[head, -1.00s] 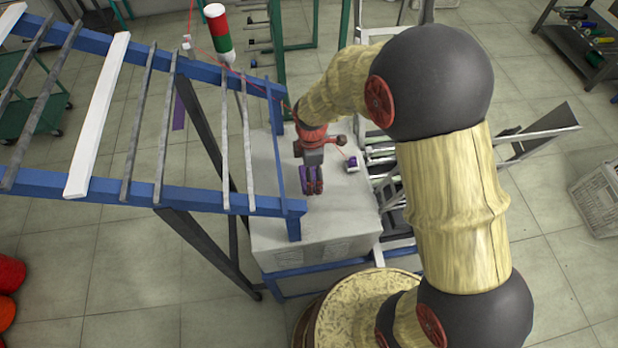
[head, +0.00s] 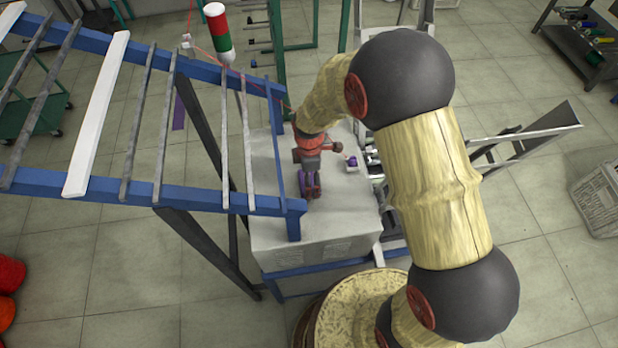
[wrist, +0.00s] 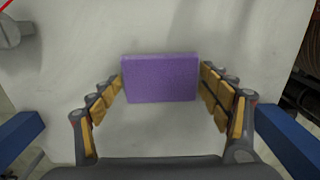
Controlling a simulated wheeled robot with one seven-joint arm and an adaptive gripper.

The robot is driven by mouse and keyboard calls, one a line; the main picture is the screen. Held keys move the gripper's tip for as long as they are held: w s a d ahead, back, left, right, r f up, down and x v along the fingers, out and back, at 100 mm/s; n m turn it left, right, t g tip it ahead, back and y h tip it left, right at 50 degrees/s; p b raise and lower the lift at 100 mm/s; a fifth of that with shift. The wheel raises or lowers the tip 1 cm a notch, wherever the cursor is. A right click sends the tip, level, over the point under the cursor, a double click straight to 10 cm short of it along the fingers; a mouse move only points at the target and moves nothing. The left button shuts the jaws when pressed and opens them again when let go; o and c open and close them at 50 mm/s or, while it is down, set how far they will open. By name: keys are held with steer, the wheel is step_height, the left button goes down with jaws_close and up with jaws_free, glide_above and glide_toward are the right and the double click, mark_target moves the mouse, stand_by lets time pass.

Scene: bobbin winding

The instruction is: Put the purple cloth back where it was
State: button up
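The purple cloth (wrist: 160,80) looks like a flat folded block in the wrist view. It fills the gap between the fingertips of my gripper (wrist: 161,76), and both fingers meet its side edges. In the head view my gripper (head: 309,188) points down over the pale cabinet top (head: 275,215), and a sliver of the purple cloth (head: 302,184) shows at its left side. I cannot tell whether the cloth touches the cabinet top.
A blue rack frame (head: 110,194) with grey bars stands close on the left. A red-white-green signal lamp (head: 218,32) rises behind. A small purple-and-white item (head: 352,162) sits right of my gripper. The cabinet's front top is clear.

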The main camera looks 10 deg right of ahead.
steer(key=o, duration=0.3)
steer(key=shift+r, duration=0.15)
step_height(320, 180, up, 20)
steer(key=s+d+m+t, duration=0.1)
steer(key=s+d+m, duration=0.1)
steer(key=m, duration=0.1)
steer(key=s+d+r+m+t, duration=0.1)
steer(key=s+d+r+m, duration=0.1)
steer(key=s+r+m, duration=0.3)
steer(key=s+d+r+m+t, duration=0.2)
steer(key=s+d+r+m, duration=0.1)
steer(key=s+r+m, duration=0.2)
steer(key=s+d+r+m+t, duration=0.1)
steer(key=s+d+r+m, duration=0.2)
steer(key=s+r+m, duration=0.2)
steer(key=shift+s+t+p, duration=0.3)
steer(key=shift+s, duration=1.4)
